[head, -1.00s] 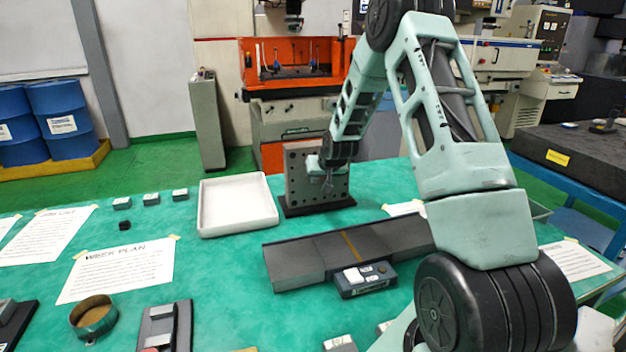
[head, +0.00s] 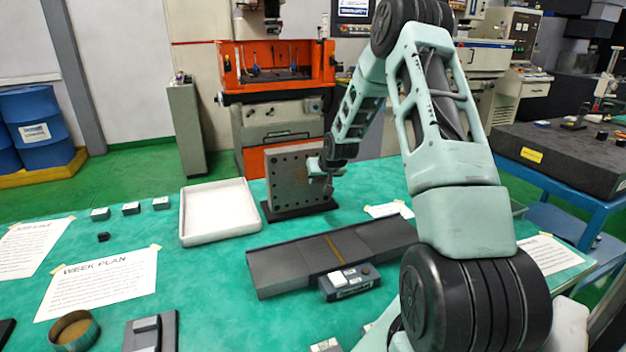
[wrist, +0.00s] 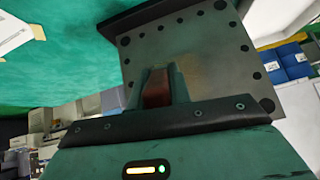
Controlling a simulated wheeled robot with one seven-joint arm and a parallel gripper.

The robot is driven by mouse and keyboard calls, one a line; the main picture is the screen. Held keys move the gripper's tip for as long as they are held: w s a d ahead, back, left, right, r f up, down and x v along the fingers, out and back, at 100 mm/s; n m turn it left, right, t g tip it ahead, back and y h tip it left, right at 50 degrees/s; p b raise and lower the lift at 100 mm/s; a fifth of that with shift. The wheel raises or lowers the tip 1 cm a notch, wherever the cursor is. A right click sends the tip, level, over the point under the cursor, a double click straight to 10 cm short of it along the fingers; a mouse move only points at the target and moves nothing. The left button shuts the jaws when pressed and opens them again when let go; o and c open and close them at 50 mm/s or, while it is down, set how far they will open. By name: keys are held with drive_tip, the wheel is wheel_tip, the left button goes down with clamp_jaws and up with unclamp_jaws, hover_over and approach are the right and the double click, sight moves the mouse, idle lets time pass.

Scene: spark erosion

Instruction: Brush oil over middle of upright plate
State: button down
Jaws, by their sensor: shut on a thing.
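The upright plate (head: 290,178) is a grey metal plate with dark holes along its edges, standing on a black base (head: 300,211) on the green table. It fills much of the wrist view (wrist: 190,55), where a brownish smear shows on its middle. My gripper (head: 327,168) is in front of the plate, toward its right side in the head view. In the wrist view my gripper (wrist: 158,85) is shut on a reddish-brown thing (wrist: 157,92), probably the brush handle. The brush's tip is hidden, so I cannot tell whether it touches the plate.
A white tray (head: 186,218) lies left of the plate. A long dark grey bar (head: 290,265) with a small device (head: 350,284) lies in front. Taped papers (head: 100,284), small blocks and a round brown-filled ring (head: 73,330) are on the left. An orange machine (head: 230,75) stands behind.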

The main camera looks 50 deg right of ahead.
drive_tip(key=shift+w+a+r+b, duration=0.75)
drive_tip(key=shift+w+a, duration=1.35)
drive_tip(key=shift+a, duration=2.1)
drive_tip(key=shift+s+d+r+p, duration=0.3)
drive_tip(key=shift+s+d, duration=0.35)
drive_tip(key=shift+d, duration=0.7)
drive_tip(key=shift+s+d+r+p, duration=0.25)
drive_tip(key=shift+s+d, duration=0.35)
drive_tip(key=shift+d, duration=0.75)
drive_tip(key=shift+s+d+r+p, duration=0.15)
drive_tip(key=shift+s+d+p, duration=0.35)
drive_tip(key=shift+d, duration=0.85)
drive_tip(key=s+d, duration=0.1)
drive_tip(key=d, duration=0.1)
drive_tip(key=shift+s+d+p, duration=0.35)
drive_tip(key=shift+s, duration=0.05)
drive_tip(key=shift+f, duration=0.1)
drive_tip(key=s+a, duration=0.2)
drive_tip(key=s, duration=0.3)
drive_tip(key=shift+s+a, duration=0.2)
drive_tip(key=shift+a, duration=0.15)
